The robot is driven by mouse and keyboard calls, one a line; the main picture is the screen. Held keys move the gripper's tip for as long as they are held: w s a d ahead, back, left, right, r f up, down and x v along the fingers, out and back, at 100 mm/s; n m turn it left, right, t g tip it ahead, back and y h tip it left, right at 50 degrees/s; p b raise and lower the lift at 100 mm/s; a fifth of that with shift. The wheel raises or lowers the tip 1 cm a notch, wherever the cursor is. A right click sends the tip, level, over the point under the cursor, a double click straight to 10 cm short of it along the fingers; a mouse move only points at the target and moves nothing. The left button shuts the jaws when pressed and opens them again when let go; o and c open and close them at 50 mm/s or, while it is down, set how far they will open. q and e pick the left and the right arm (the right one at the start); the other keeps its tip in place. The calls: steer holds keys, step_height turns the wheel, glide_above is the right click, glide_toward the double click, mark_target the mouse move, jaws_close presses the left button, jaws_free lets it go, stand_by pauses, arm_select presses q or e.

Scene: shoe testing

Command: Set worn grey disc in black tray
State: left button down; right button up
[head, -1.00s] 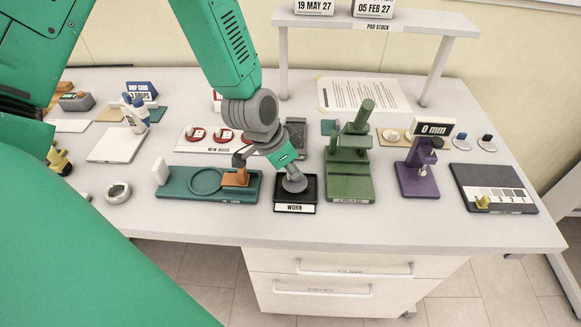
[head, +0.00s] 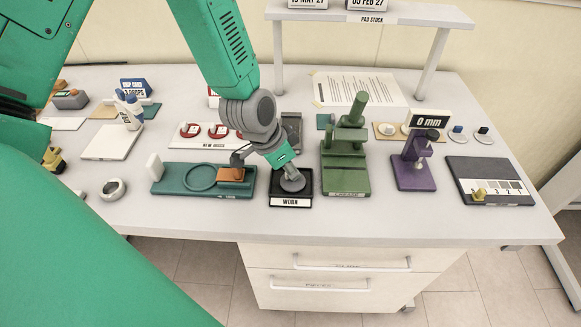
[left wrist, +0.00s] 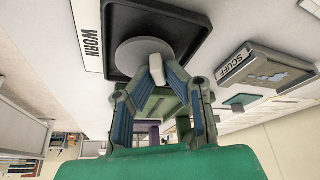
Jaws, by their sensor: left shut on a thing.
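The worn grey disc (head: 292,185) is inside the black tray (head: 275,187), which has a white WORN label on its front edge. My left gripper (head: 289,174) points down over the tray and is shut on the disc's upper part. In the left wrist view the disc (left wrist: 132,58) lies flat within the walls of the tray (left wrist: 193,30), with the fingertips (left wrist: 160,72) closed at its edge nearest the camera. I cannot tell whether its underside touches the tray floor. My right gripper is not in view.
A teal fixture (head: 162,187) with an orange block (head: 236,174) stands close left of the tray. A green press (head: 346,175) stands close right, then a purple gauge (head: 414,172). The white table front (head: 330,222) is clear.

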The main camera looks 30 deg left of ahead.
arm_select(q)
steer(key=shift+d+f, duration=0.35)
steer(key=shift+f, duration=0.05)
steer(key=c, duration=1.5)
jaws_free()
steer(key=shift+c, duration=0.2)
steer(key=shift+a, duration=0.3)
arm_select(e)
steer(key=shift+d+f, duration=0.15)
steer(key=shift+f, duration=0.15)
arm_select(q)
steer(key=shift+a, duration=0.1)
steer(key=shift+r, duration=0.15)
steer(key=v, duration=1.1)
steer(key=shift+r, duration=0.3)
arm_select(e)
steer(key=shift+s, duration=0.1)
